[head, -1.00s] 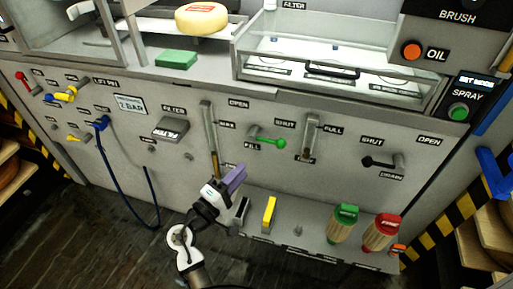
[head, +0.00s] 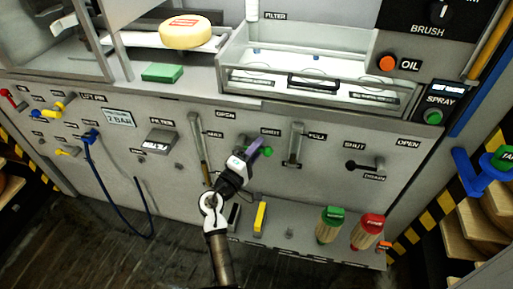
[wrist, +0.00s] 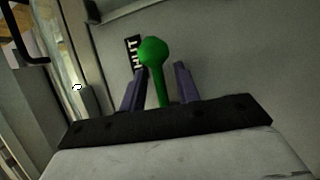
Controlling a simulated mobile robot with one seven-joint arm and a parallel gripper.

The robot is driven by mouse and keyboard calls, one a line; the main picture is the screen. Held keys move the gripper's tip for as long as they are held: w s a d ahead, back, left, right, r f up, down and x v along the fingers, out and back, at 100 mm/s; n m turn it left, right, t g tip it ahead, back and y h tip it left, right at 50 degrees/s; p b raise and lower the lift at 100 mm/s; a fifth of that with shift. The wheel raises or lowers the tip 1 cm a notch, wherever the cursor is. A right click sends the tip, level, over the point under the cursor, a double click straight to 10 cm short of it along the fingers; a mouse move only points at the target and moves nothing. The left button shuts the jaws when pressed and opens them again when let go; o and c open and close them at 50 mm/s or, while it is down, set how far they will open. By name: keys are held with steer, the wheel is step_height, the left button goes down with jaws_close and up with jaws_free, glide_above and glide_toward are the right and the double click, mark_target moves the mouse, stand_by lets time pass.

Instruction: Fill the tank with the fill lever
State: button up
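The green fill lever (head: 267,152) is on the front panel and points right, toward the SHUT label; much of its shaft is hidden behind my gripper. In the wrist view its round green knob (wrist: 154,52) and shaft stand between my two purple fingers. My gripper (head: 257,148) is at the lever, with its fingers apart on either side; a gap shows on the right side, and contact on the left is unclear. A clear-walled tank (head: 232,62) is on top of the counter, with a dark front handle. I cannot tell its water level.
A black drain lever (head: 362,166) is to the right. A blue hose (head: 104,190) hangs at left.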

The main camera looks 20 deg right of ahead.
jaws_close()
stand_by(0.5)
steer(key=n, duration=0.1)
steer(key=r+n+t+b, duration=0.1)
steer(key=n, duration=0.1)
steer(key=shift+t, duration=0.3)
steer(key=n, duration=0.1)
steer(key=r+n+t, duration=0.1)
steer(key=n, duration=0.1)
steer(key=shift+w+a+t+b, duration=0.1)
steer(key=shift+a+t+b, duration=0.1)
steer(key=shift+t+b, duration=0.15)
steer(key=shift+w+a+r+n+t+y, duration=0.25)
steer(key=shift+n+t, duration=0.25)
steer(key=shift+n, duration=0.65)
steer(key=shift+a+r+n+t+y, duration=0.1)
steer(key=shift+r+n+t+y, duration=0.35)
steer(key=shift+n, duration=0.65)
steer(key=shift+w+a+r+n+t+y, duration=0.2)
steer(key=shift+n+t, duration=0.4)
steer(key=shift+n, duration=0.85)
